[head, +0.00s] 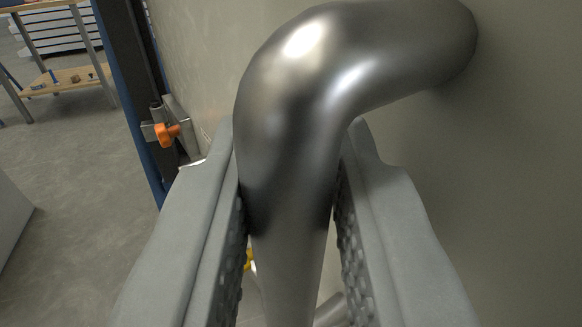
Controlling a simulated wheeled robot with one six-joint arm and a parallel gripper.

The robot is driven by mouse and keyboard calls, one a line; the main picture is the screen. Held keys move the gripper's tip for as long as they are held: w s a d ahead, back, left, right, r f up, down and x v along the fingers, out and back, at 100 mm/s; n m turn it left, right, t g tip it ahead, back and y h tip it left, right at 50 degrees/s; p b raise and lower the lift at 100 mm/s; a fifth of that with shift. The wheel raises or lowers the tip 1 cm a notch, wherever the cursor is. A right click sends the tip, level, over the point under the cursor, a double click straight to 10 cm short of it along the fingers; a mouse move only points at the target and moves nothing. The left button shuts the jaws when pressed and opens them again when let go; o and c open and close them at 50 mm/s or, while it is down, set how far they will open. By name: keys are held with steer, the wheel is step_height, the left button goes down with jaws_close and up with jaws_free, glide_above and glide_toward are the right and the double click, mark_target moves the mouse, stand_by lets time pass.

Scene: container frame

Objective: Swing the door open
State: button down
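A shiny bent metal door handle (290,150) fills the middle of the head view. Its bar runs down the picture and its upper end curves right to meet the beige door (520,180). My gripper (290,215) has its two grey fingers with textured pads on either side of the bar. Narrow gaps show between the pads and the lower part of the bar, so I see no firm grip.
An orange-tipped latch part (167,133) sits on the dark and blue frame post (135,90) at the left. Grey floor (75,170) lies open beyond it. A workbench with a wooden shelf (68,79) stands at the far upper left. A small yellow thing (248,259) shows beside the bar.

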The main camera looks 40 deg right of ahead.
steer(key=shift+w+a, duration=0.2)
steer(key=shift+a, duration=0.45)
steer(key=c, duration=1.3)
jaws_free()
steer(key=shift+c, duration=0.2)
steer(key=shift+s, duration=0.1)
steer(key=v, duration=1.7)
steer(key=shift+s+a+r, duration=0.1)
steer(key=shift+a, duration=0.05)
